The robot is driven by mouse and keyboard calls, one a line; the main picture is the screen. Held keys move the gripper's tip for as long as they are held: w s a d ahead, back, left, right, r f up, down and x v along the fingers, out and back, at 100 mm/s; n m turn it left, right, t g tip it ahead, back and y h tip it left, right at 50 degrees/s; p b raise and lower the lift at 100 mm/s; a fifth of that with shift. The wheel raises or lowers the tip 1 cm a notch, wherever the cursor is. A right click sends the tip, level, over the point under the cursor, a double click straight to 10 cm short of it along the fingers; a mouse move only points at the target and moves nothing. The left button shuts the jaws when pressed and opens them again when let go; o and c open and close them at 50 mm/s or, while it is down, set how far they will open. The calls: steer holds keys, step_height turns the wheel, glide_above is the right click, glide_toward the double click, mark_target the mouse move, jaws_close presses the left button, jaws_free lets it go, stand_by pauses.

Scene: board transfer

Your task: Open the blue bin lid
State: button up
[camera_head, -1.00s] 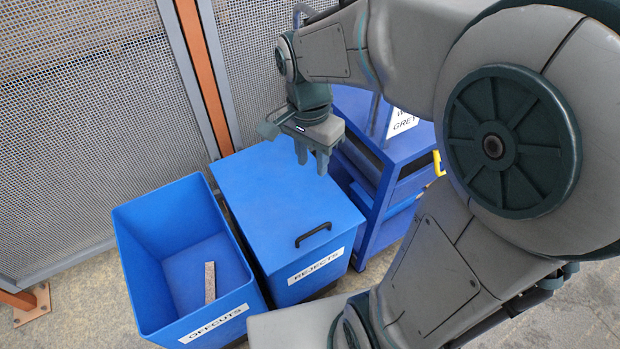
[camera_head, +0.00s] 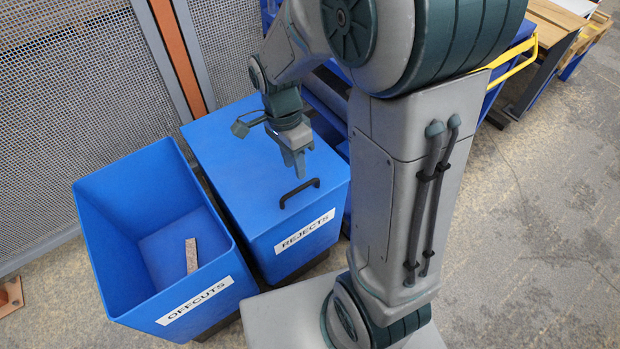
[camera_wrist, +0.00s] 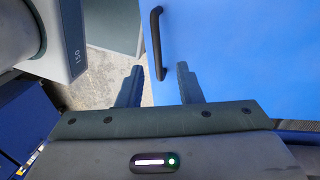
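The blue REJECTS bin (camera_head: 290,252) stands in the middle of the head view with its flat blue lid (camera_head: 232,150) shut. A black bar handle (camera_head: 299,193) is on the lid near its front edge. My gripper (camera_head: 298,172) points down over the lid, just behind the handle in the picture. In the wrist view my gripper (camera_wrist: 160,70) has its two fingers apart with nothing between them. The handle (camera_wrist: 156,45) shows just beyond the fingertips, in line with the gap. I cannot tell the exact height of the fingertips above the lid.
An open blue OFFCUTS bin (camera_head: 210,297) stands to the left, with a small board piece (camera_head: 191,255) inside. A mesh fence (camera_head: 60,110) with an orange post (camera_head: 178,60) is behind. A blue cart with a yellow handle (camera_head: 515,65) is at the right.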

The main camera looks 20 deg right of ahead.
steer(key=b, duration=0.1)
glide_above(298, 194)
steer(key=shift+f, duration=2.7)
